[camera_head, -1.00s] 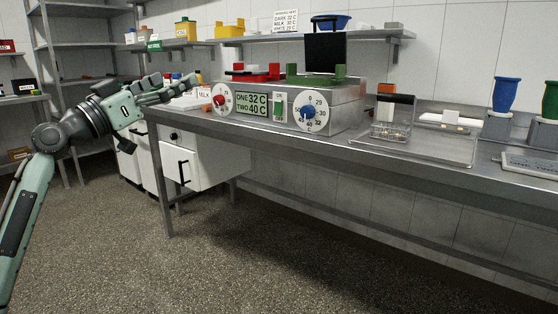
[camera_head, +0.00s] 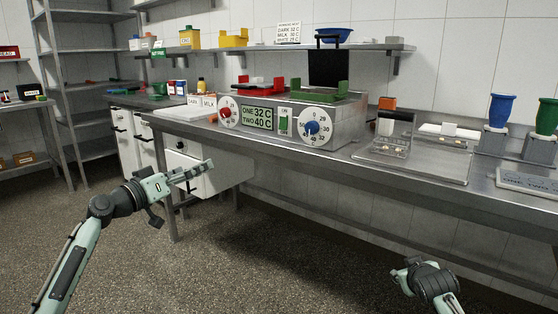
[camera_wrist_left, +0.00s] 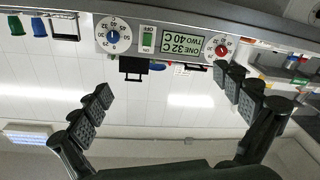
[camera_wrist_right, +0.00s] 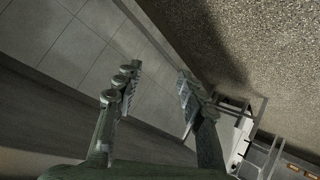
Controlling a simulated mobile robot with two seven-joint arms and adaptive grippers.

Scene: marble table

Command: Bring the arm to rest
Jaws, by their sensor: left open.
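My left gripper (camera_head: 188,176) is in front of the bench at the left, below the table top, over the open floor. In the left wrist view its fingers (camera_wrist_left: 165,100) stand wide apart with nothing between them. My right arm shows at the lower right of the head view, in front of the bench; its gripper fingers are not clearly seen there. In the right wrist view the right gripper (camera_wrist_right: 158,82) has its two fingers apart with nothing between them, with the bench side and speckled floor beyond.
The steel bench (camera_head: 330,160) runs across the view. On it stand the machine with a red dial (camera_head: 227,110) and a blue dial (camera_head: 316,127), a clear tray (camera_head: 430,168), and blue and green cups (camera_head: 500,110) at the right. White drawers (camera_head: 200,165) hang below. The floor in front is free.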

